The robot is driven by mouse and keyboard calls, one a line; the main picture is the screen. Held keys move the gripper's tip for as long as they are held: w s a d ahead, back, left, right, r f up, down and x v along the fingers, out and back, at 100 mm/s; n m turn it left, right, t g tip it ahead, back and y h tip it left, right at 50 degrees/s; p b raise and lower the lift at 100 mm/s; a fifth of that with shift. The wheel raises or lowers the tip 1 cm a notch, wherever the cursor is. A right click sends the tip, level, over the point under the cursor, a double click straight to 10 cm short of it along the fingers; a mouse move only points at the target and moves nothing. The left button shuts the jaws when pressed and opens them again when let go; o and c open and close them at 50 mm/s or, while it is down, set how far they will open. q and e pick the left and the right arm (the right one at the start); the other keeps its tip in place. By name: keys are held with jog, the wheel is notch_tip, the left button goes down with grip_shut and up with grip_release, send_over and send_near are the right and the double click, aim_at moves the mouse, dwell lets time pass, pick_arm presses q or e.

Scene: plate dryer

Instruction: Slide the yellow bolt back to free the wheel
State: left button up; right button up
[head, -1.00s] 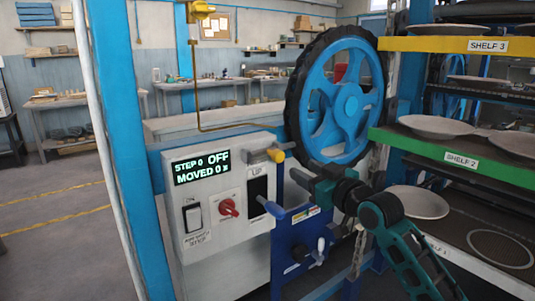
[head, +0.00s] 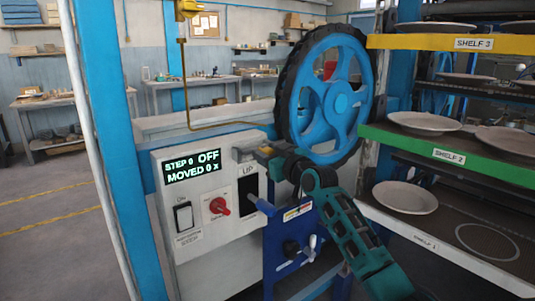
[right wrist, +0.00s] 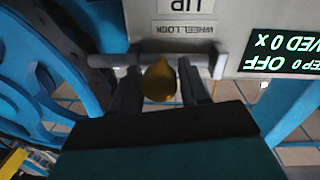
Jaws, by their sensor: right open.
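The yellow bolt knob (head: 266,150) is at the top right of the control box, and my right gripper (head: 273,156) is at it, partly hiding it. In the right wrist view, the rounded yellow knob (right wrist: 160,84) lies between the two open fingers of my right gripper (right wrist: 160,70), with a small gap on each side. The grey bolt bar (right wrist: 221,66) runs crosswise behind the knob under a WHEEL LOCK label. Its left end reaches toward the wheel's dark rim. The blue wheel (head: 341,103) stands behind the gripper. My left gripper is out of view.
Shelves with plates (head: 405,197) stand close on the right.

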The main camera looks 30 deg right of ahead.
jog(key=shift+c, duration=0.4)
grip_shut()
